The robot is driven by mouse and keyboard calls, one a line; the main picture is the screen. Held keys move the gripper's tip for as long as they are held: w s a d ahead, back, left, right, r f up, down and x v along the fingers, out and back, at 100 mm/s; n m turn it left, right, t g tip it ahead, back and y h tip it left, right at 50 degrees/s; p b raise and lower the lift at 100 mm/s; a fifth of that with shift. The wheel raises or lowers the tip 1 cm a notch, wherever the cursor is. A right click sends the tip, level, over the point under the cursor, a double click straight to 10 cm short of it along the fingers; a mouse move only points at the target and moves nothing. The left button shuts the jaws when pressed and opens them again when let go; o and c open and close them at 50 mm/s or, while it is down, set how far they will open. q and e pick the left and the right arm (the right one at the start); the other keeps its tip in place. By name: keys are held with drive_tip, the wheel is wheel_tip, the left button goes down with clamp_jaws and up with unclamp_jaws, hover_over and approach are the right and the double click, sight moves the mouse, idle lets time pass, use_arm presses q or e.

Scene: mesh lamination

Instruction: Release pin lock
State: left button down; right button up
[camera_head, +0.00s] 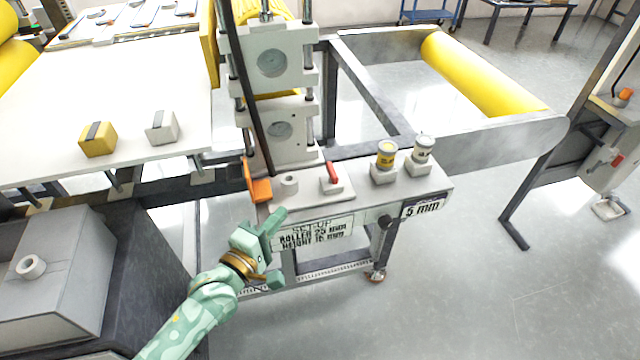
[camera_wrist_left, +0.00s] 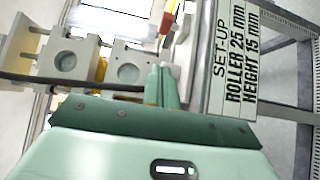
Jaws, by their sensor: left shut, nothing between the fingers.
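My left gripper (camera_head: 278,216) is shut and empty, just in front of the machine's shelf and at the left end of the set-up label. Its closed fingers (camera_wrist_left: 160,85) show in the left wrist view. On the shelf, a red lever (camera_head: 332,172) stands on a white block, behind and to the right of the fingers. A short white round post (camera_head: 289,182) is left of it. An orange piece (camera_head: 260,190) is at the shelf's left end, beside a long dark bar (camera_head: 252,90). I cannot tell which of these is the pin lock. My right gripper is out of view.
The set-up label (camera_head: 312,234) is on the shelf front. Two capped posts (camera_head: 385,160) (camera_head: 422,150) stand at the shelf's right. The roller frame (camera_head: 272,62) rises behind. A white table (camera_head: 110,130) with a yellow block and a white block is at left.

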sight(330, 173)
use_arm(q)
drive_tip(key=shift+w, duration=0.1)
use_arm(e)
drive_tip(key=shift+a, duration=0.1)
